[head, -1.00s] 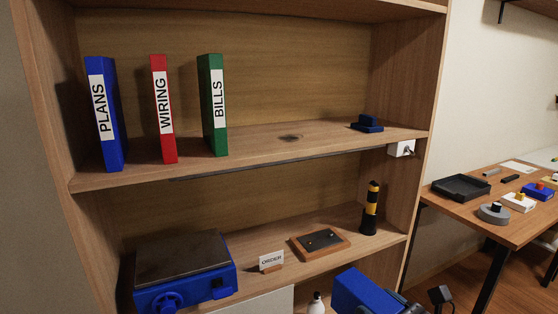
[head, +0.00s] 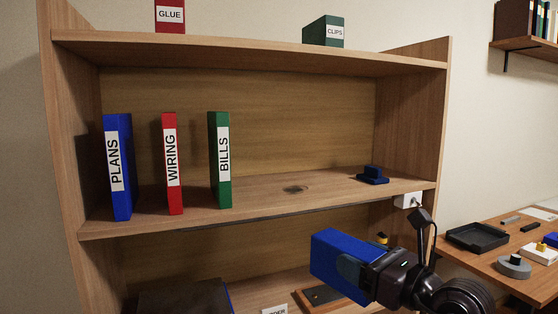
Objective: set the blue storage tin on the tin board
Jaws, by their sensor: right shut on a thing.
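The blue storage tin (head: 335,255) is a plain blue box held in the air in front of the lower shelf, in the head view. My right gripper (head: 362,272) is shut on its right end. A low wooden board with a dark top (head: 318,296) lies on the lower shelf behind and below the tin, partly hidden by the tin and my gripper. I cannot tell whether this is the tin board; no label shows on it. My left gripper is out of view.
Blue, red and green binders (head: 222,160) stand on the middle shelf (head: 265,192), with a small blue object (head: 373,175) at its right. A red GLUE box (head: 170,16) and a green CLIPS box (head: 324,31) sit on top. A side table (head: 485,262) holds a black tray (head: 477,237).

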